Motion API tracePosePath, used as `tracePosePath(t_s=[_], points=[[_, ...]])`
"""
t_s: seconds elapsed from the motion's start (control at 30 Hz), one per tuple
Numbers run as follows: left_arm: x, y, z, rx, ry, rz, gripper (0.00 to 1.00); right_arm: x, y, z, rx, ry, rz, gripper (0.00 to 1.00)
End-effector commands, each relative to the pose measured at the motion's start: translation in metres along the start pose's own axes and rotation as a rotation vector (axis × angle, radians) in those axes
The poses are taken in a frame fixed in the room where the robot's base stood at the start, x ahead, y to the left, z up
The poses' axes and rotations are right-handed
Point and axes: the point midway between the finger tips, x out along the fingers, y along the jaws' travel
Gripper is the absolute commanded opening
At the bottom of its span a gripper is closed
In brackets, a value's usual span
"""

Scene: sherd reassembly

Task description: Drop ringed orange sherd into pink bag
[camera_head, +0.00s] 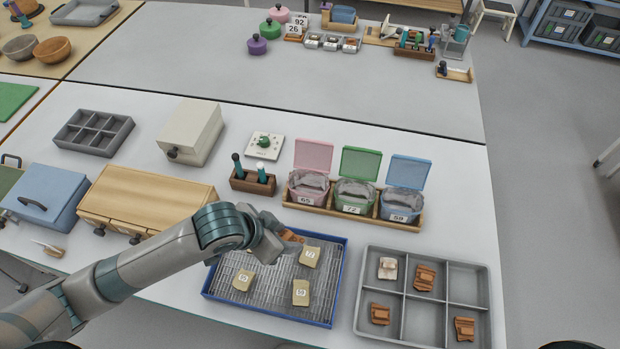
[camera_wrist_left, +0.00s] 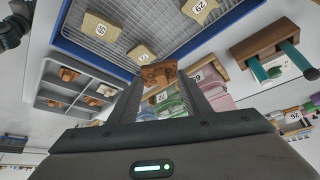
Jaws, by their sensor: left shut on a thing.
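My left gripper (camera_head: 277,240) is shut on an orange sherd (camera_head: 292,236), above the far edge of the blue-rimmed tray. In the left wrist view the orange sherd (camera_wrist_left: 158,74) sits between the fingertips and shows darker marks; its ring pattern is too small to make out surely. The pink bag (camera_head: 309,190), labelled 65, stands open with its lid raised, at the left end of a wooden rack. It lies beyond and slightly right of my gripper, apart from the sherd. The pink bag (camera_wrist_left: 217,91) also shows in the left wrist view. My right gripper is not in view.
Green (camera_head: 355,193) and blue (camera_head: 402,203) bags stand beside the pink one. The blue-rimmed tray (camera_head: 335,285) holds tan numbered blocks. A grey compartment tray (camera_head: 463,283) at right holds several sherds. A wooden holder (camera_head: 252,182) with dark-handled tools stands left of the bags.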

Motion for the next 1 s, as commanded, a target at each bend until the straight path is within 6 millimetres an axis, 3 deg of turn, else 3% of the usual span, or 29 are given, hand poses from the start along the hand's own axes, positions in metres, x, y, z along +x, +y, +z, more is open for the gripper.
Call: tracePosePath(t_s=[0.27, 0.47, 0.67, 0.8, 1.0], points=[[-0.002, -0.007, -0.002, -0.017, 0.001, -0.011, 0.21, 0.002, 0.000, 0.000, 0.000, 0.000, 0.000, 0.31], [-0.015, -0.044, -0.013, -0.118, 0.004, -0.076, 0.21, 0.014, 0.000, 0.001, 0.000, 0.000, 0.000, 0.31], [-0.052, -0.106, -0.033, -0.328, 0.009, -0.198, 0.21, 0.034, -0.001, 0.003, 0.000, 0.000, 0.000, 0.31], [-0.088, -0.145, -0.046, -0.488, 0.010, -0.288, 0.21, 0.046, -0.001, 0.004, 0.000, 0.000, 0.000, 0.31], [-0.132, -0.179, -0.056, -0.663, 0.007, -0.385, 0.21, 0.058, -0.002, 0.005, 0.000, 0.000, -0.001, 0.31]])
